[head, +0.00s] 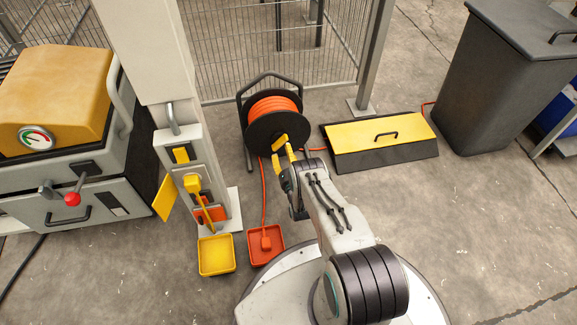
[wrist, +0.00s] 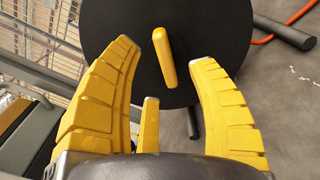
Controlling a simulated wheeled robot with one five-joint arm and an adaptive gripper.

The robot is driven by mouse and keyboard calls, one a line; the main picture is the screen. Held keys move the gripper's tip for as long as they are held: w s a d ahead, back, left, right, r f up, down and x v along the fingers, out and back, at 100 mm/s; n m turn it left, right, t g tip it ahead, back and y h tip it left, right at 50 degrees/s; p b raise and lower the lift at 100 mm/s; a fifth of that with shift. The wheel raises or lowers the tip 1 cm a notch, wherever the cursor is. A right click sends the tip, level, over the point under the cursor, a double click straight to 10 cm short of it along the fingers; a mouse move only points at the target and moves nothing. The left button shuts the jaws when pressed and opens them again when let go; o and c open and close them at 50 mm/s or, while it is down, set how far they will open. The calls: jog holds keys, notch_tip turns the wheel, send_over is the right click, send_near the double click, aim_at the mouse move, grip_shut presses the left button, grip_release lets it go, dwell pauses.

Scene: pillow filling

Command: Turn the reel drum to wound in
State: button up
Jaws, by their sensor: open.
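The reel drum (head: 275,106) stands on the floor in a dark tubular frame, with orange cable wound on it. Its black side disc (wrist: 110,22) fills the upper middle of the wrist view. A yellow handle (wrist: 165,58) sticks out from the disc; it also shows in the head view (head: 280,143). In the wrist view my gripper (wrist: 163,52) has a finger on each side of the handle, with gaps and no clear contact.
Orange cable runs from the reel to an orange tray (head: 266,245). A yellow tray (head: 216,255) lies beside it, below a post with a yellow lever (head: 194,183). A yellow-topped box (head: 380,136) stands right of the reel, a mesh fence (head: 225,60) behind.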

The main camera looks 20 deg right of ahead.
jog(key=shift+s+a, duration=0.25)
jog(key=shift+s, duration=1.1)
jog(key=shift+s+a, duration=0.25)
jog(key=shift+s, duration=1.05)
jog(key=shift+w+r, duration=0.1)
